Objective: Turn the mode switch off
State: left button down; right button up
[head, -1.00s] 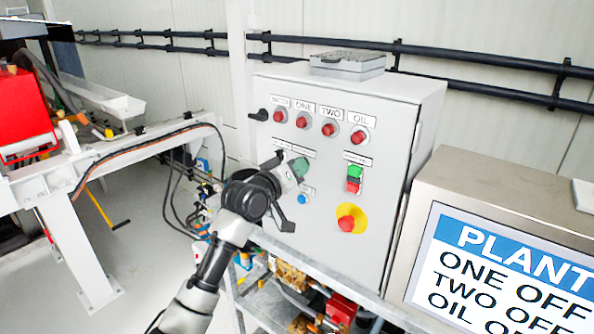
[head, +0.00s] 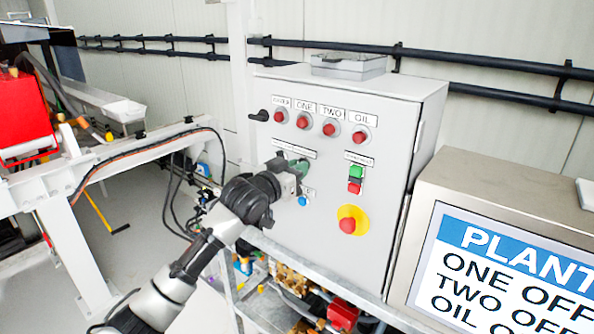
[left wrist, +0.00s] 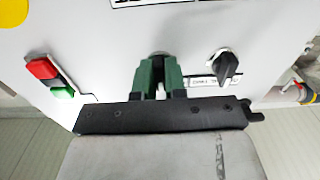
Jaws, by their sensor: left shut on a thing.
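The grey control cabinet (head: 330,230) stands upright in the head view, with its front face toward me. My left gripper (head: 300,167) is at the cabinet's front, under the row of red knobs and left of the green and red buttons. In the left wrist view its green fingers (left wrist: 160,78) are shut around a small switch knob (left wrist: 160,55), taken to be the mode switch and mostly hidden between them. A black rotary knob (left wrist: 227,66) sits beside the fingers, apart from them. The right gripper is not in view.
Several red knobs (head: 330,128) line the cabinet's top. A red emergency button (head: 347,225) on a yellow disc and a blue button (head: 303,201) lie below. A display (head: 510,260) at right shows "PLANT", "ONE OFF", "TWO OFF" and a cut-off oil line.

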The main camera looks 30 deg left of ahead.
pick_arm(q)
jog(key=shift+r, duration=0.1)
dwell(0.3)
jog(key=c, duration=1.2)
grip_release()
jog(key=s+b, duration=0.1)
jog(key=s, duration=0.2)
jog(key=s+b, duration=0.2)
jog(key=s, duration=0.2)
jog(key=s+a+b, duration=0.1)
jog(key=s+b, duration=0.1)
jog(key=s, duration=0.2)
jog(key=shift+w, duration=0.1)
